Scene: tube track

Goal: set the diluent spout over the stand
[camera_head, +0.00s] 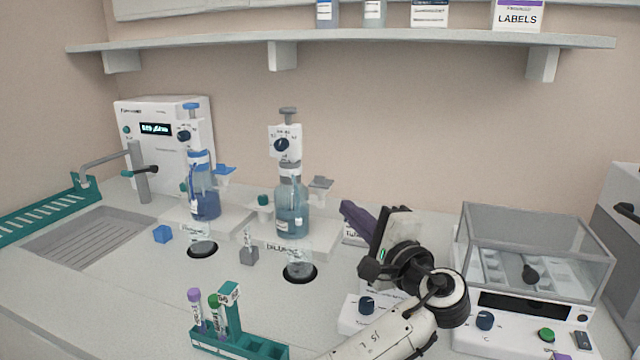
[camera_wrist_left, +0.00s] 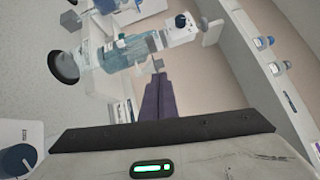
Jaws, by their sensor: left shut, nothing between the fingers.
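The diluent dispenser has a blue-tinted bottle (camera_head: 292,210) and a white head (camera_head: 284,143) with a dark knob. It stands on a white base, and a grey side piece (camera_head: 320,184), perhaps its spout, points right. A black-rimmed round stand (camera_head: 301,273) is in front, with a clear vessel (camera_head: 299,256) over it. The bottle (camera_wrist_left: 125,50) lies sideways in the left wrist view, with the black disc (camera_wrist_left: 64,66) at left. My left gripper (camera_head: 346,207) is shut and empty, its purple fingers right of the bottle and apart from it. The right gripper is not seen.
A second dispenser with a blue bottle (camera_head: 204,195) stands left, its own round stand (camera_head: 202,250) in front. A teal tube rack (camera_head: 265,348) is at the front. A clear-lidded machine (camera_head: 535,250) is right.

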